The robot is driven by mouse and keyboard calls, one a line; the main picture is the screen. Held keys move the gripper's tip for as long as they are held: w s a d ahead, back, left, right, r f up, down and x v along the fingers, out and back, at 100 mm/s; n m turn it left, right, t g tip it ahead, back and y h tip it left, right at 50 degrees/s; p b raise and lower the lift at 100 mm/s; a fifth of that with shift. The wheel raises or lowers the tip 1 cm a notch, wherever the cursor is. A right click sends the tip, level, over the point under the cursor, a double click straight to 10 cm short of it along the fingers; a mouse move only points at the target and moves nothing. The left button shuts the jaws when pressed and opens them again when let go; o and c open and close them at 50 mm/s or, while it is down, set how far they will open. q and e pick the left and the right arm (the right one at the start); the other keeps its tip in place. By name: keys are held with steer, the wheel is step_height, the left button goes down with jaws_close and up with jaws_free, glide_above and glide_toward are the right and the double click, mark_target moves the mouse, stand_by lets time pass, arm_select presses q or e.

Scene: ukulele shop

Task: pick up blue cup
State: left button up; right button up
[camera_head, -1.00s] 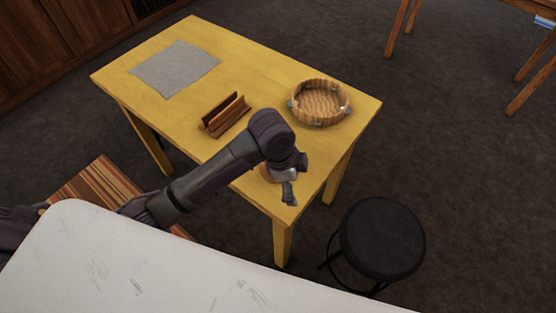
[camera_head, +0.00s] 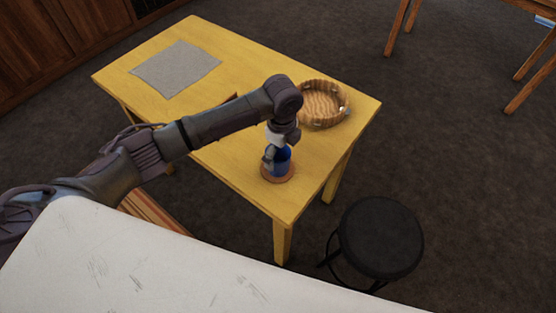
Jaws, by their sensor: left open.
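The blue cup (camera_head: 281,163) stands on a round brown coaster (camera_head: 278,178) near the front right corner of the yellow table (camera_head: 230,170). My left gripper (camera_head: 271,155) points down at the cup, with its fingers over and beside the cup's left and upper parts. It is open. The gripper hides part of the cup, and I cannot tell whether the fingers touch it. My right gripper is not in view.
A round wooden basket (camera_head: 323,103) stands behind the gripper to the right. A grey mat (camera_head: 175,68) lies at the far left of the table. My arm mostly hides a wooden holder. A black stool (camera_head: 381,238) stands at the front right.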

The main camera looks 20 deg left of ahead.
mark_target(278, 161)
arm_select(q)
steer(key=f, duration=0.2)
steer(key=a+f+p, duration=0.1)
steer(key=f, duration=0.1)
steer(key=shift+f, duration=0.75)
steer(key=c, duration=1)
